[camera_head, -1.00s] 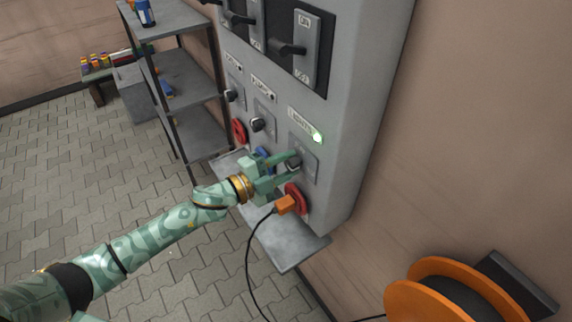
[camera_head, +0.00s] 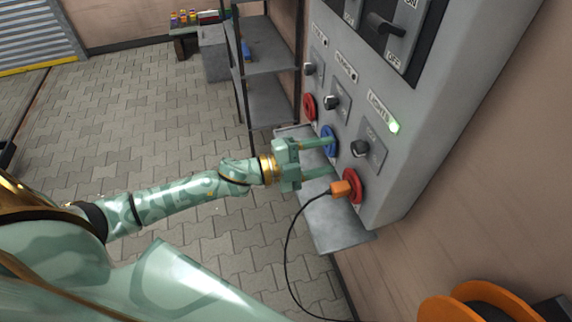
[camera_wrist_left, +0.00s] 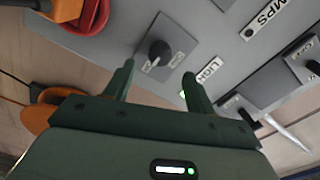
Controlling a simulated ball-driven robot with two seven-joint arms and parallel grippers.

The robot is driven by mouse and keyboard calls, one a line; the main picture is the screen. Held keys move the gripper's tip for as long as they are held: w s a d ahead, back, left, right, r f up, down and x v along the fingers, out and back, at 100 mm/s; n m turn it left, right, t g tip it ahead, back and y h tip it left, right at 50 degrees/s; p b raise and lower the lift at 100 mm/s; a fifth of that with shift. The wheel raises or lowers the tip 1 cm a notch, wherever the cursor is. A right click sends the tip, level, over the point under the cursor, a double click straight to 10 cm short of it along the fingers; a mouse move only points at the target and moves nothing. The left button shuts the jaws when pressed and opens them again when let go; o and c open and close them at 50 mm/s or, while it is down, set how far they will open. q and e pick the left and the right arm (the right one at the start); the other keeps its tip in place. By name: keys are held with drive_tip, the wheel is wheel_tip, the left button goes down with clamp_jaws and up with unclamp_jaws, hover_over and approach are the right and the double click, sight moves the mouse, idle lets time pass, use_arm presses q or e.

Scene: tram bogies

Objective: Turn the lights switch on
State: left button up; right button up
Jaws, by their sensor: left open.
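The lights switch (camera_head: 360,148) is a dark rotary knob on a grey plate, low on the grey cabinet's front. The LIGHTS label (camera_head: 379,108) is above it, with a green lamp (camera_head: 395,127) glowing beside the label. My left gripper (camera_head: 333,156) is open and empty, just left of the knob and apart from it. In the left wrist view the knob (camera_wrist_left: 158,52) shows beyond and between the two open fingertips (camera_wrist_left: 158,71). Its exact turn position is hard to read. My right gripper is not in view.
Below the knob an orange plug (camera_head: 341,190) with a black cable sits in a red socket (camera_head: 354,182). A blue socket (camera_head: 328,141) and other knobs are to the left. A grey ledge (camera_head: 340,235) juts out below. An orange reel (camera_head: 450,308) stands at lower right.

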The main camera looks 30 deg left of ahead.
use_arm(q)
drive_tip(key=b+v, duration=0.1)
drive_tip(key=v, duration=0.7)
drive_tip(key=shift+s+a, duration=0.25)
drive_tip(key=shift+s, duration=0.05)
